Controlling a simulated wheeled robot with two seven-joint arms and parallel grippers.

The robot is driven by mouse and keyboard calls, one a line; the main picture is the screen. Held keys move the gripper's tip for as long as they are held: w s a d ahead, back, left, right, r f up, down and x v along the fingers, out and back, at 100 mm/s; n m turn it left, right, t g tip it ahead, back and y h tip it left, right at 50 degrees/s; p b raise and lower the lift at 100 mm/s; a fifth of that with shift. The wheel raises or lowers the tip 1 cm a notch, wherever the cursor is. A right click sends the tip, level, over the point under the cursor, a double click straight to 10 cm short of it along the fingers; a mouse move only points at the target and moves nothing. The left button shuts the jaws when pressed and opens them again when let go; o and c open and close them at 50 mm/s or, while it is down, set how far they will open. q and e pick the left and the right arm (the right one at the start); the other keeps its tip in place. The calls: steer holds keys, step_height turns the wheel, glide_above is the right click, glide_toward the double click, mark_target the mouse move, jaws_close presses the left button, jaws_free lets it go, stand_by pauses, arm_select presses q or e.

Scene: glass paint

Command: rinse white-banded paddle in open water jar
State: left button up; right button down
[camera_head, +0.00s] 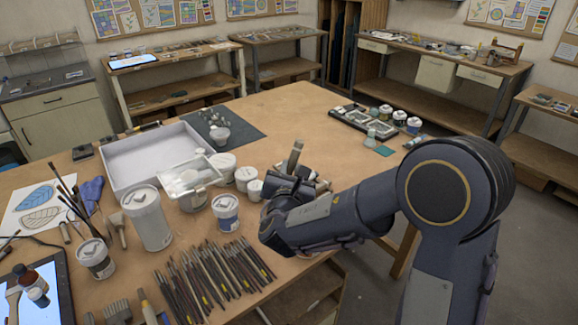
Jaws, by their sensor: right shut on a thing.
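My right gripper (290,188) reaches in from the right over the table and is shut on a paddle. The paddle's grey-brown handle (295,154) sticks up above the gripper, slightly tilted. Its lower end and any white band are hidden by the gripper and arm. Several jars stand just left of the gripper, among them a white one with a blue label (227,212) and small white pots (246,177). I cannot tell which jar is the open water jar; it may be hidden. My left gripper is not in view.
A white tray (120,172) and a tall white canister (148,222) stand to the left. Many brushes (212,280) lie in front. A dark mat (238,125) with a small pot lies behind. The table (300,107) is clear at the back middle.

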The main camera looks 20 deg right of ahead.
steer(key=f+b, duration=0.4)
steer(key=f, duration=0.1)
steer(key=a+f+b, duration=0.1)
steer(key=f+b, duration=0.1)
steer(key=f, duration=0.1)
steer(key=shift+w, duration=0.25)
steer(key=shift+a+f+b, duration=0.2)
steer(key=shift+f+b, duration=0.25)
steer(key=shift+b, duration=0.15)
